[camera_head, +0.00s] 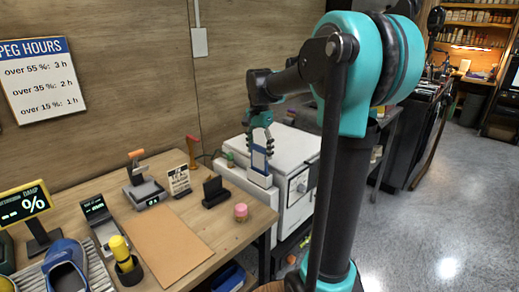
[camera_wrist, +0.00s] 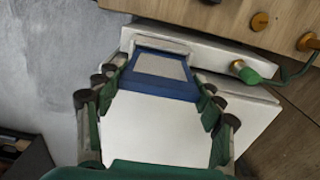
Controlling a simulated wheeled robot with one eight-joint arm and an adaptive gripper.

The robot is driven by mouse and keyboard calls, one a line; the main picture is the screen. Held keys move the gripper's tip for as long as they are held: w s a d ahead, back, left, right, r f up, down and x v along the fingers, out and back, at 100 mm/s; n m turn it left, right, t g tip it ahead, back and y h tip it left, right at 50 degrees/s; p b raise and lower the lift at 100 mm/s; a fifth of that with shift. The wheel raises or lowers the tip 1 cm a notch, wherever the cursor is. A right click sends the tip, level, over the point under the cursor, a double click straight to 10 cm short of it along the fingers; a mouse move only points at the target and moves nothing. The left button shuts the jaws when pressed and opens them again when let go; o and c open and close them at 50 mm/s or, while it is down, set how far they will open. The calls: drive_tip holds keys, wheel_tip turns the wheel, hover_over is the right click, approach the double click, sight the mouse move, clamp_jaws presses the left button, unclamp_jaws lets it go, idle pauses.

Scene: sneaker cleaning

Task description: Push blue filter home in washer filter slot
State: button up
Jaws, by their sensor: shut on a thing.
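The blue filter (camera_head: 258,157) is a flat blue frame with a pale grey panel. My gripper (camera_head: 261,142) is shut on it from above, with one finger on each side. In the wrist view the blue filter (camera_wrist: 160,76) lies between the two fingers of my gripper (camera_wrist: 157,92), its far end at a pale raised ledge on the washer. The white washer (camera_head: 292,153) stands at the right end of the table, with a round dial on its front. The filter's lower end meets the white ledge at the washer's left side. How deep it sits in the slot cannot be told.
A green-tipped part (camera_wrist: 245,73) with a hose is beside the ledge in the wrist view. Open floor lies at right.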

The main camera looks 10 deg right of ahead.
sight(260, 173)
drive_tip(key=shift+f, duration=2)
drive_tip(key=o, duration=1.7)
drive_tip(key=shift+o, duration=0.2)
drive_tip(key=shift+r, duration=0.1)
wheel_tip(260, 173, up, 12)
drive_tip(key=shift+f, duration=0.1)
